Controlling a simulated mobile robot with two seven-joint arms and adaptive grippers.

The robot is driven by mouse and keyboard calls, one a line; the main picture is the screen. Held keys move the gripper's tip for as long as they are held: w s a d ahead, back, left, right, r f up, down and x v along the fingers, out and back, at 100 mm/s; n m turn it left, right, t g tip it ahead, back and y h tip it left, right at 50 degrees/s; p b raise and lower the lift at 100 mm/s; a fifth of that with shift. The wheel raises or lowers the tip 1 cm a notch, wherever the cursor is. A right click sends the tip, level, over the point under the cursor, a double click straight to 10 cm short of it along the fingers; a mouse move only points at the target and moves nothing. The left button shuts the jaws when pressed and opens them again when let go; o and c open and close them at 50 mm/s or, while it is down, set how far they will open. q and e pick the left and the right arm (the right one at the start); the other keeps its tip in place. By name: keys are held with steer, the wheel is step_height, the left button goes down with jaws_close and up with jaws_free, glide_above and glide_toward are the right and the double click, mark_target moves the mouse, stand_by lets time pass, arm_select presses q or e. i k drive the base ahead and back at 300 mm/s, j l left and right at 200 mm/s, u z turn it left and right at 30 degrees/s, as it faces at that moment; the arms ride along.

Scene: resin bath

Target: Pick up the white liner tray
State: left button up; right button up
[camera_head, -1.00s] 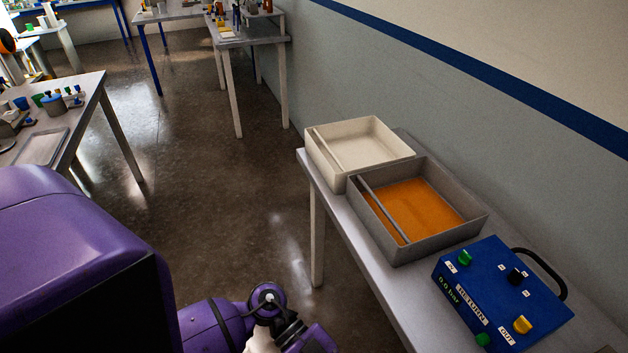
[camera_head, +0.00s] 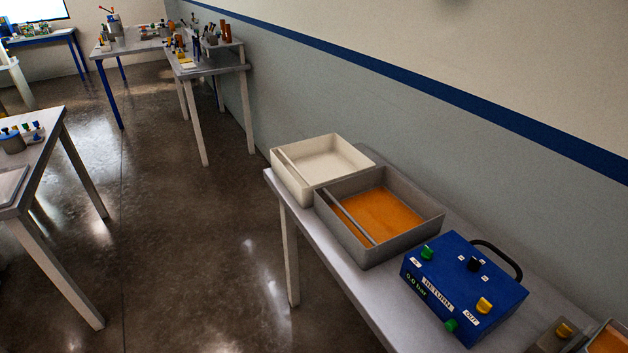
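The white liner tray (camera_head: 293,186) is an off-white, open rectangular box with a thin bar across its left part. It sits at the far end of the grey table by the wall in the head view. It looks empty. Its near side is up against or very close to a grey tray of orange resin; I cannot tell if they touch. Neither of my grippers is in view.
The grey resin tray (camera_head: 338,232) and a blue control box (camera_head: 462,287) with knobs and a black handle stand along the grey table (camera_head: 358,290). Another table (camera_head: 48,155) is at the left, more tables behind. Open floor (camera_head: 180,250) lies between.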

mark_target(304, 167)
steer(key=i+j, duration=0.2)
steer(key=j, duration=0.15)
steer(key=i+j+z, duration=0.15)
steer(key=i+j, duration=0.2)
steer(key=j, duration=0.3)
steer(key=i+j+z, duration=0.1)
steer(key=j, duration=0.25)
steer(key=i, duration=0.1)
